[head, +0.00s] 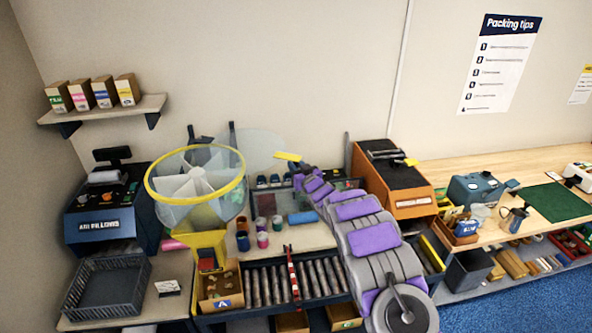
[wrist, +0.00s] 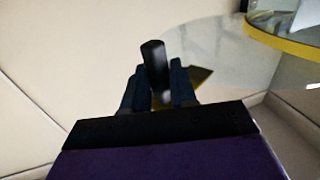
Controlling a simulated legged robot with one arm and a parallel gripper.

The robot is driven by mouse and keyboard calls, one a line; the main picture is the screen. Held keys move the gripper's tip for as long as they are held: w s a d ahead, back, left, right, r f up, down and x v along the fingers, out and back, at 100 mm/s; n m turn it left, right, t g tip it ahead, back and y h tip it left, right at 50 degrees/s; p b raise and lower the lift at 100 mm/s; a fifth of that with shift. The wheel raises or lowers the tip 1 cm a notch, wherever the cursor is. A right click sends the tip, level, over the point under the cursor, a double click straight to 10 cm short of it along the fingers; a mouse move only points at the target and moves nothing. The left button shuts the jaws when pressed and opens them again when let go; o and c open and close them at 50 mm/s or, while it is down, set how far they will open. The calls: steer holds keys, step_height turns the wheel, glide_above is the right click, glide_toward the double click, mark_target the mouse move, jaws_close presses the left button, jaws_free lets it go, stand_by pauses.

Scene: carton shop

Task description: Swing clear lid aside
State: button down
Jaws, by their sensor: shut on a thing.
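The clear lid (head: 258,147) shows faintly in the head view as a see-through disc at the right of the yellow-rimmed clear drum (head: 241,181). Much of the lid sits out beyond the drum's right rim. In the wrist view the lid (wrist: 235,52) is a pale curved sheet, with the drum's yellow rim (wrist: 288,48) at upper right. My gripper (wrist: 157,88) is shut on a black upright knob (wrist: 154,58), with a yellow patch just behind it. In the head view my gripper (head: 299,168) is small, near a yellow tab (head: 288,156); its fingers are unclear.
A dark filling machine (head: 102,212) and an empty grey crate (head: 104,288) stand left of the drum. An orange-and-black machine (head: 392,180) stands right of my arm. Paint-like pots (head: 262,233) and a roller conveyor (head: 265,285) lie below. A shelf (head: 100,109) holds small cartons.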

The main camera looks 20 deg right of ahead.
steer(key=shift+w+r, duration=0.1)
steer(key=shift+w, duration=0.35)
steer(key=c, duration=1)
jaws_free()
steer(key=shift+a, duration=0.25)
steer(key=shift+c, duration=0.2)
steer(key=shift+d, duration=0.3)
steer(key=shift+s, duration=0.1)
steer(key=s+d+b, duration=0.2)
steer(key=s+d, duration=0.1)
steer(key=s, duration=1.3)
steer(key=shift+s+f+b, duration=0.25)
steer(key=shift+s+b, duration=0.1)
steer(key=shift+b, duration=0.05)
